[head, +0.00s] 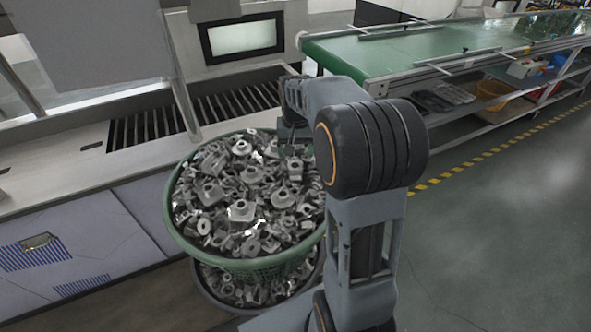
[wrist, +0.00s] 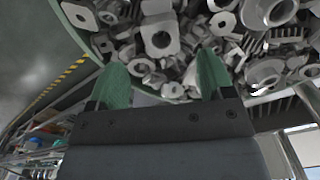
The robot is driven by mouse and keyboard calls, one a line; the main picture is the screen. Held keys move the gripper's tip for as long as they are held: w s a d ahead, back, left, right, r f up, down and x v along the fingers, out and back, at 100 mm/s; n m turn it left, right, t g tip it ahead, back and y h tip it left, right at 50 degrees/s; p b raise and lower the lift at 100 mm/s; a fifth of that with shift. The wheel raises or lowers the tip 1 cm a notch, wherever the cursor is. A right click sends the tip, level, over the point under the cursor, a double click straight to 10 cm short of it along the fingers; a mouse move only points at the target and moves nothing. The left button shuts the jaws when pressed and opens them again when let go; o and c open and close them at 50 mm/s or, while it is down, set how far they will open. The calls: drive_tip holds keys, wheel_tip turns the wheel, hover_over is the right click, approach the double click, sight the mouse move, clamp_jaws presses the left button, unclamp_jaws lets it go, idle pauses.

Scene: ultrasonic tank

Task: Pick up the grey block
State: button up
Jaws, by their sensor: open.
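Many grey metal parts (head: 240,200) fill a green basket (head: 178,222). I cannot tell which of them is the grey block; several blocky grey parts with holes lie in the heap. My gripper (head: 293,150) is over the back right part of the basket, partly hidden by my arm. In the wrist view my gripper's two green fingers (wrist: 162,82) are spread apart, with nothing held between them. Grey parts (wrist: 160,38) lie just beyond the fingertips. I cannot tell whether the fingers touch them.
A second basket (head: 205,285) with more parts sits under the green one. A steel tank bench (head: 60,165) with slotted grates stands behind and left. A green conveyor table (head: 400,50) is at the back right. The floor at right is clear.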

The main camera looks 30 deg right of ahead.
sight(295, 164)
drive_tip(key=shift+a+f, duration=0.15)
drive_tip(key=shift+f, duration=3)
drive_tip(key=c, duration=1.1)
drive_tip(key=shift+o, duration=0.2)
drive_tip(key=shift+r, duration=0.15)
drive_tip(key=shift+r, duration=0.25)
drive_tip(key=r, duration=0.3)
drive_tip(key=shift+s+a+r, duration=0.1)
drive_tip(key=shift+s+a, duration=0.05)
drive_tip(key=shift+a, duration=0.15)
drive_tip(key=s+a+r+b, duration=0.1)
drive_tip(key=s+a+r, duration=0.5)
drive_tip(key=a+r, duration=0.3)
drive_tip(key=a, duration=0.2)
drive_tip(key=shift+s+a, duration=0.3)
drive_tip(key=shift+s, duration=0.1)
